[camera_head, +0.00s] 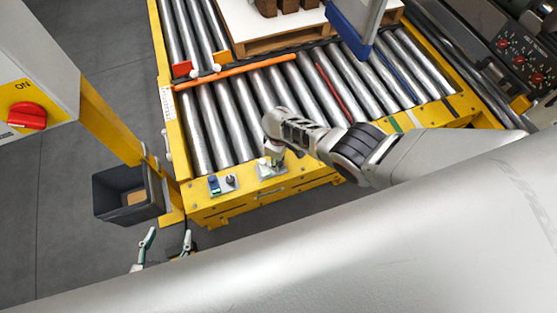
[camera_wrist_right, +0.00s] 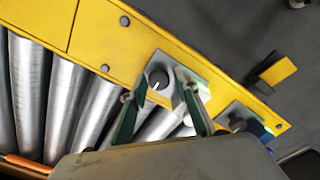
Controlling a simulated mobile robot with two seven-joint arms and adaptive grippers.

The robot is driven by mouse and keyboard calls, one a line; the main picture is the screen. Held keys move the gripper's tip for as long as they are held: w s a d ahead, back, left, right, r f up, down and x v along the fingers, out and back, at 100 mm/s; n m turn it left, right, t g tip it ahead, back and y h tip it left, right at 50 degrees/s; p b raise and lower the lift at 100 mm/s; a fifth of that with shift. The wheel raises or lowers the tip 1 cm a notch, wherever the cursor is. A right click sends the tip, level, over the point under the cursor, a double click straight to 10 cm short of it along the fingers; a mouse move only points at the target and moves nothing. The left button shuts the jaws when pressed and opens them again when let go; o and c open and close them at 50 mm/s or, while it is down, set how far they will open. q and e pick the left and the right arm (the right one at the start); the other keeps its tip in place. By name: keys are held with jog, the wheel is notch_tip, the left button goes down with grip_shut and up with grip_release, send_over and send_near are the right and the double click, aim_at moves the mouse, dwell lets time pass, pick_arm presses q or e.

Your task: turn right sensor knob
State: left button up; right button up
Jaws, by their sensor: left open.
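The right sensor plate (camera_head: 272,171) sits on the yellow front beam of the roller conveyor, its knob largely hidden by my gripper in the head view. In the right wrist view its dark round knob (camera_wrist_right: 158,78) stands on a grey plate. My right gripper (camera_head: 271,159) is over this plate; its green-lined fingers (camera_wrist_right: 154,92) are spread, with the knob between and just beyond the tips. I cannot tell whether they touch it. My left gripper (camera_head: 166,246) is open and empty over the floor.
Metal rollers (camera_head: 235,125) lie behind the plates, with an orange bar (camera_head: 245,71) across them. A dark bin (camera_head: 122,194) stands left of the conveyor.

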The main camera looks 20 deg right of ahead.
jog(key=shift+r, duration=0.1)
jog(key=shift+w+a+r, duration=0.1)
jog(key=shift+r, duration=1.15)
notch_tip(320, 180, up, 9)
jog(key=shift+r, duration=0.15)
